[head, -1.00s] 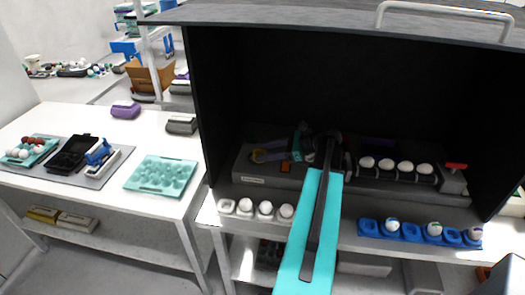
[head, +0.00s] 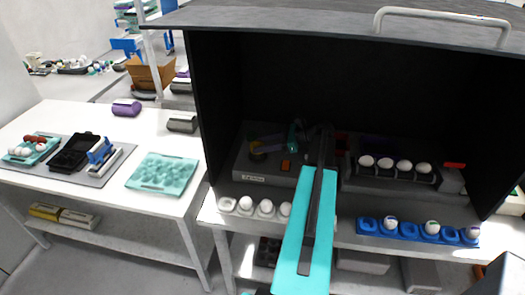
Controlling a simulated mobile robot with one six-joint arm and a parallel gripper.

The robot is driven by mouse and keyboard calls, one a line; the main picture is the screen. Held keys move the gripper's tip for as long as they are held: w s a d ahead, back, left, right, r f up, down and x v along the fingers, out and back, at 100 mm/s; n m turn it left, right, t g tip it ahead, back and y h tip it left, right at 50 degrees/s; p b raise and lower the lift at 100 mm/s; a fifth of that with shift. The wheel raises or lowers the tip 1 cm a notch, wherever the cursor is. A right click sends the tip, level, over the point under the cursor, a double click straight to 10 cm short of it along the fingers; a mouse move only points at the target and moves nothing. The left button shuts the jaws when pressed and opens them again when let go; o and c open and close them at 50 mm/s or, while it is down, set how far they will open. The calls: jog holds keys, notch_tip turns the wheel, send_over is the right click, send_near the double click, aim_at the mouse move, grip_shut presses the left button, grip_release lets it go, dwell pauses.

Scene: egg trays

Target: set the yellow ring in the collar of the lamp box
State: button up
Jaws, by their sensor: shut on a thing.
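The lamp box is a low grey box (head: 250,179) with an orange switch (head: 286,165), inside the dark hood. My gripper (head: 262,145) is over the left part of its top, small and dim. It is shut on the yellow ring (head: 257,145), of which only a small part shows. A dark round shape (head: 258,156), perhaps the collar, is just below the ring. I cannot tell whether the ring is in it, touching it or above it. My teal arm link hides the right end of the box.
The dark hood (head: 216,100) encloses the work area. Right of my arm is a row of white eggs (head: 385,163). A white egg tray (head: 227,205) and a blue egg tray (head: 407,231) lie along the front edge. A teal egg tray (head: 163,172) is on the left table.

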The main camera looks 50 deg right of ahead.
jog(key=shift+f+p, duration=0.7)
jog(key=shift+f, duration=1.1)
jog(key=o, duration=1)
jog(key=shift+o, duration=0.2)
jog(key=shift+s, duration=0.1)
jog(key=b+v, duration=0.4)
jog(key=v, duration=0.6)
jog(key=shift+s+d+r, duration=0.2)
jog(key=shift+s+d, duration=0.05)
jog(key=shift+s+d+r, duration=0.2)
jog(key=shift+s+r, duration=0.1)
jog(key=shift+s, duration=0.15)
